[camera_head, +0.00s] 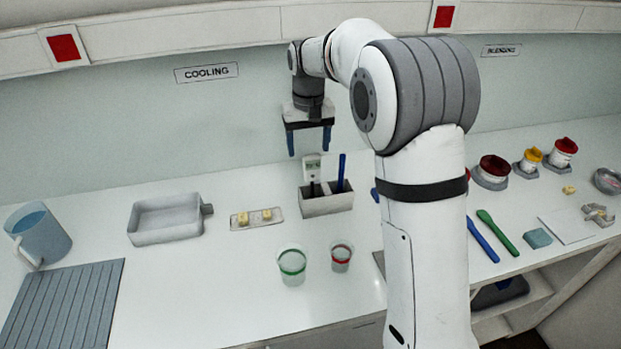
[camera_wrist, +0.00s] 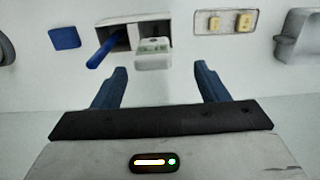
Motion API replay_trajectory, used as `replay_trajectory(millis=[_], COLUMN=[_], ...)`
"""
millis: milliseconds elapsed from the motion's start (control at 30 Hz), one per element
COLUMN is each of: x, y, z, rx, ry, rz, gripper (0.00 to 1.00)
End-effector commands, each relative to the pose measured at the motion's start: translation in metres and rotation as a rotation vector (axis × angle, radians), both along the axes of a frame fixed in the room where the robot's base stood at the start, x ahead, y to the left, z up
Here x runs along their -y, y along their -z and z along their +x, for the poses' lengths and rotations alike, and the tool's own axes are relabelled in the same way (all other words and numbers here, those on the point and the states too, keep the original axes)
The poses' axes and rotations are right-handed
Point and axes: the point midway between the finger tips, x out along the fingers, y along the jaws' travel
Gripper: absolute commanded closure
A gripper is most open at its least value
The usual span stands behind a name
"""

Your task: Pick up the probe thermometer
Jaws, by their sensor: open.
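The probe thermometer (camera_head: 312,166) has a white head with a small display and stands upright in a grey holder box (camera_head: 328,207). Its lower part is hidden inside the box. In the wrist view its white head (camera_wrist: 153,50) shows ahead of the space between my fingers. My gripper (camera_head: 309,153) points down, open and empty, close above the thermometer. In the wrist view the fingers of my gripper (camera_wrist: 159,67) are apart, with nothing between them.
A blue-handled tool (camera_head: 341,173) stands in the same box, right beside the thermometer. A small tray with yellow pieces (camera_head: 257,218) and a grey pan (camera_head: 168,219) are to the left. Green-banded (camera_head: 292,265) and red-banded (camera_head: 341,258) cups stand in front.

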Motion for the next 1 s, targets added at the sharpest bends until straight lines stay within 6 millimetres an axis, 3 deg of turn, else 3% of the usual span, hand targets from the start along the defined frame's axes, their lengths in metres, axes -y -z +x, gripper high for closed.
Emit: replay_trajectory(millis=[500, 767, 1000], x=[0.009, 0.010, 0.010], y=[0.063, 0.065, 0.065], z=[-0.002, -0.002, -0.002], rx=[-0.001, 0.000, 0.001], ry=[0.002, 0.003, 0.003], rz=[0.000, 0.000, 0.000], gripper=[0.33, 0.34, 0.53])
